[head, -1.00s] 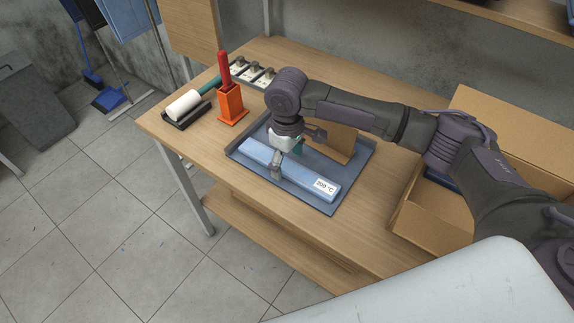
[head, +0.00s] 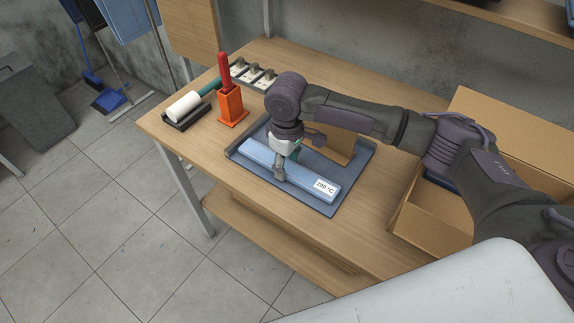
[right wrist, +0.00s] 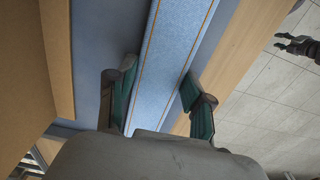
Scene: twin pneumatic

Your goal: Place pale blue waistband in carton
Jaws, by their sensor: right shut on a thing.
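The pale blue waistband (head: 257,160) is a long, flat strip with a white "200 °C" label near its right end. It lies along the front of the blue-grey tray (head: 355,173). My right gripper (head: 280,174) points down and is shut on the waistband near its middle. In the right wrist view the waistband (right wrist: 170,60), with orange stitching, runs between the two green-padded fingers (right wrist: 155,100). The open cardboard carton (head: 410,215) stands at the right, partly behind my right arm. A small dark gripper (right wrist: 296,46), apparently my left, shows over the floor in the right wrist view.
A brown board (head: 338,146) stands in the tray behind my gripper. An orange holder (head: 231,108) with a red-handled tool, a white roller (head: 184,105) and a metal strip with knobs (head: 255,76) are at the table's left. Bare wood lies between tray and carton.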

